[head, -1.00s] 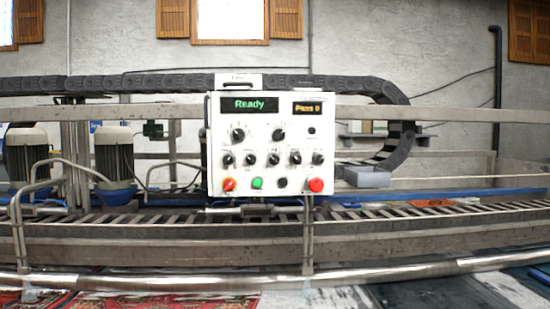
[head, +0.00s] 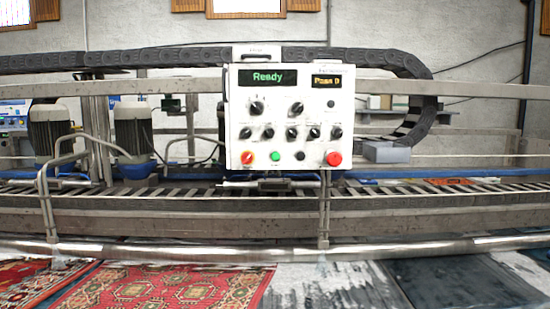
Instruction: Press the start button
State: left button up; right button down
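A white control panel (head: 290,118) stands upright on the machine's frame, near the middle of the head view. Its left display (head: 267,77) reads "Ready" in green, and a smaller display (head: 326,82) at the right shows amber text. A large red button (head: 333,159) is at the right end of that row. Several black knobs fill the rows above. Neither of my grippers is in view.
A long metal roller rail (head: 280,250) runs across the front, below the panel. A red patterned rug (head: 165,292) lies at the lower left, with grey, wet-looking rugs (head: 455,285) to the right. A black cable chain (head: 180,57) loops behind the panel. Motors (head: 134,132) stand at the left.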

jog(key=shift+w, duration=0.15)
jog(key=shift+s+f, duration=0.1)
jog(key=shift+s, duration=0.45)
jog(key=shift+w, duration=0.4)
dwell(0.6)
